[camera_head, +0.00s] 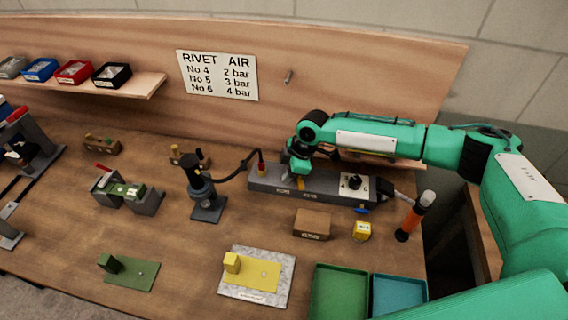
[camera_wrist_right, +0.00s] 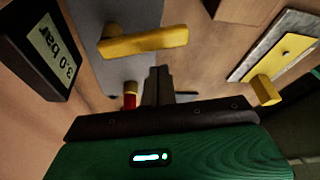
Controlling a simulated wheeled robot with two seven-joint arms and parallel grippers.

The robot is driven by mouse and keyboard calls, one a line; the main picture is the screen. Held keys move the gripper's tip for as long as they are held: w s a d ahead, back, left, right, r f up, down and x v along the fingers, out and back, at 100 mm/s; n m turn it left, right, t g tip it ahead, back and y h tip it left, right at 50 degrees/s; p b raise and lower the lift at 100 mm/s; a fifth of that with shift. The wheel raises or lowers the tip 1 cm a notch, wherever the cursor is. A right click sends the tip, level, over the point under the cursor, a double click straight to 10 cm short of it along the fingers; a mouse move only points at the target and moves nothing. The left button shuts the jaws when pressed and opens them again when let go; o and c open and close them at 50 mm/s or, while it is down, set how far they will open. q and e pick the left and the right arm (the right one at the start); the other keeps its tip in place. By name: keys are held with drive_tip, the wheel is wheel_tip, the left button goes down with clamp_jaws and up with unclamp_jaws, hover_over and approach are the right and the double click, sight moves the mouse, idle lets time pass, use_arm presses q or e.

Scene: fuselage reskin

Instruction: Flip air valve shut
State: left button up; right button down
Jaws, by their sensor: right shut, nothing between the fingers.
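The air valve's yellow lever (camera_wrist_right: 145,42) lies across the grey manifold block in the wrist view, its free end pointing right. In the head view the lever (camera_head: 300,184) shows just below my right gripper (camera_head: 299,166), on the long grey block (camera_head: 325,188) on the bench. In the wrist view my right gripper (camera_wrist_right: 158,85) has its dark fingers together and empty, a little apart from the lever in the picture. Whether they touch it cannot be told. A black display (camera_wrist_right: 52,52) reads 3.0 bar. My left gripper is not in view.
A red-topped fitting (camera_head: 262,167) with a black hose stands at the block's left end. A brown box (camera_head: 312,224), a yellow cube (camera_head: 361,231) and an orange-and-black tool (camera_head: 414,215) stand in front and right. Green (camera_head: 315,292) and teal trays lie nearer. A sign (camera_head: 217,75) hangs behind.

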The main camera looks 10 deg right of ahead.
drive_tip(key=shift+s+d+p, duration=0.25)
drive_tip(key=shift+d+p, duration=0.1)
drive_tip(key=shift+d, duration=0.65)
